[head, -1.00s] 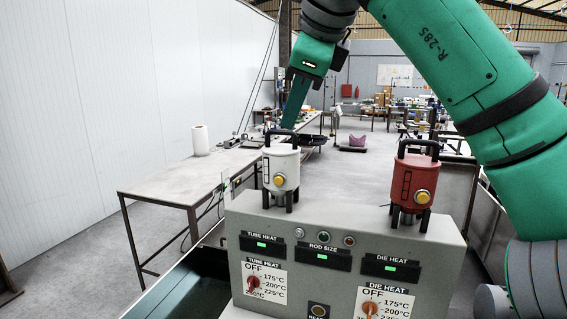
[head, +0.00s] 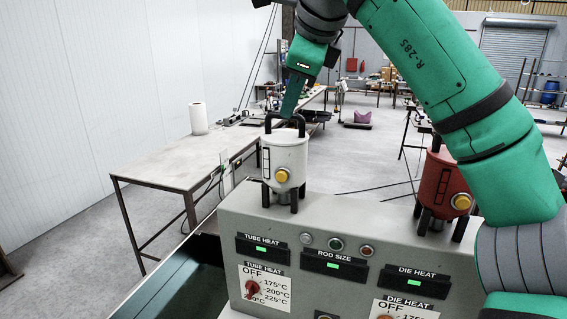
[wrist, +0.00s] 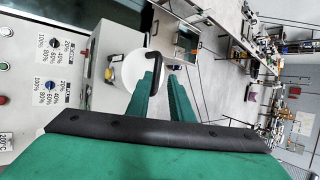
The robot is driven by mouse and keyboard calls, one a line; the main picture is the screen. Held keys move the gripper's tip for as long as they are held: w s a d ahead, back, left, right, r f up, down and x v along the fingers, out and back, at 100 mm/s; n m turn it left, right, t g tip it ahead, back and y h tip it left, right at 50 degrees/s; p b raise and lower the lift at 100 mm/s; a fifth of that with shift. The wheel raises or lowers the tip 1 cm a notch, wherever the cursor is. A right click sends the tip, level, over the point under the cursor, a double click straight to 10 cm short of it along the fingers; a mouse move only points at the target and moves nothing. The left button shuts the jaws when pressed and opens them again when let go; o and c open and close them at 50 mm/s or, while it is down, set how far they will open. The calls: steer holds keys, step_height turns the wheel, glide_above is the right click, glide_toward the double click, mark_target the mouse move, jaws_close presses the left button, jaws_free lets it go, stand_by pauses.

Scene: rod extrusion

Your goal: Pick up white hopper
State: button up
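The white hopper (head: 286,160) stands upright on top of the grey control cabinet, with a black handle on top and a yellow button on its front. In the wrist view the hopper (wrist: 121,73) shows just beyond my fingers, its black handle close to the fingertips.
A red hopper (head: 436,187) stands on the right of the grey cabinet (head: 330,218), partly hidden by my arm. A long table (head: 175,170) with a paper towel roll (head: 198,118) runs along the left. Open floor lies behind the cabinet.

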mark_target(285, 149)
steer(key=shift+w+d+f, duration=0.1)
steer(key=shift+d+f, duration=0.05)
steer(key=shift+f, duration=0.15)
steer(key=x, duration=0.4)
steer(key=shift+a+f, duration=0.25)
steer(key=shift+a, duration=0.15)
steer(key=shift+d, duration=0.15)
jaws_close()
steer(key=shift+d, duration=0.15)
steer(key=shift+a, duration=0.25)
steer(key=shift+s, duration=0.2)
